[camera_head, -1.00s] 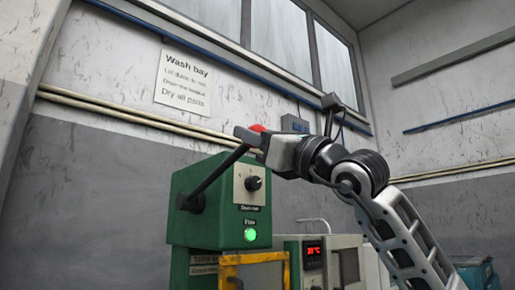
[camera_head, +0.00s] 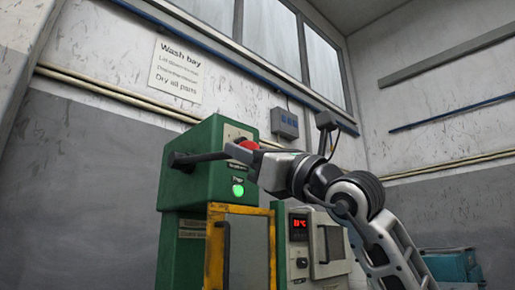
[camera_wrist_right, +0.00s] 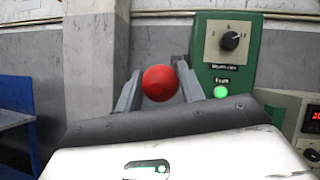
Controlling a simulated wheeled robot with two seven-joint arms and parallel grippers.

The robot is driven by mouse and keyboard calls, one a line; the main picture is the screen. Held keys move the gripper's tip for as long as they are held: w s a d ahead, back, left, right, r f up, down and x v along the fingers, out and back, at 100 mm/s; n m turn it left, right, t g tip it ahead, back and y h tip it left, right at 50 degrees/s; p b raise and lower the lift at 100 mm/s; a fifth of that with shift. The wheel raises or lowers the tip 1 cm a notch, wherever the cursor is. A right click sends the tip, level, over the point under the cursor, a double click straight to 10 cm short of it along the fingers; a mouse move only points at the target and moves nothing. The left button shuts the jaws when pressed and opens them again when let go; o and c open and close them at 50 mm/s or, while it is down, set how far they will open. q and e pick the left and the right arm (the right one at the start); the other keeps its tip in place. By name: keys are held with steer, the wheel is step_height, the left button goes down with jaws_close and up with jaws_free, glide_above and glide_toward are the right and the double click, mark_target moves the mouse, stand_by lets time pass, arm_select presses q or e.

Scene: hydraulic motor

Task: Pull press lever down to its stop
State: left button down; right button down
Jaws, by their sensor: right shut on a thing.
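The press lever (camera_head: 205,157) is a dark bar coming from a pivot on the left side of the green press head (camera_head: 200,190). It points right and is nearly level, tilted slightly up. Its red ball knob (camera_head: 243,148) is at the end, partly hidden behind my gripper. My right gripper (camera_head: 245,155) is shut on the red knob. In the right wrist view the knob (camera_wrist_right: 160,83) sits between the two grey fingers. My left gripper is not in view.
A yellow-framed door (camera_head: 214,255) is below the press head, with a lit green lamp (camera_head: 238,190) above it. A unit with a red display (camera_head: 299,223) stands to the right. A grey-blue box (camera_head: 285,123) hangs on the wall behind.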

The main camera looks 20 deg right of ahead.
steer(key=shift+w+a+f, duration=0.1)
steer(key=shift+w+f, duration=0.05)
steer(key=shift+f, duration=0.15)
steer(key=c, duration=0.9)
jaws_free()
steer(key=shift+r, duration=0.1)
steer(key=shift+s+d, duration=0.2)
steer(key=shift+s, duration=0.05)
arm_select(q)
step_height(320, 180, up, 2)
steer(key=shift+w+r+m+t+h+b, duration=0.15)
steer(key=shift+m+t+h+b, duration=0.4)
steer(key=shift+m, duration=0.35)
arm_select(e)
steer(key=v, duration=1.5)
steer(key=shift+s+f, duration=0.2)
steer(key=shift+s, duration=0.05)
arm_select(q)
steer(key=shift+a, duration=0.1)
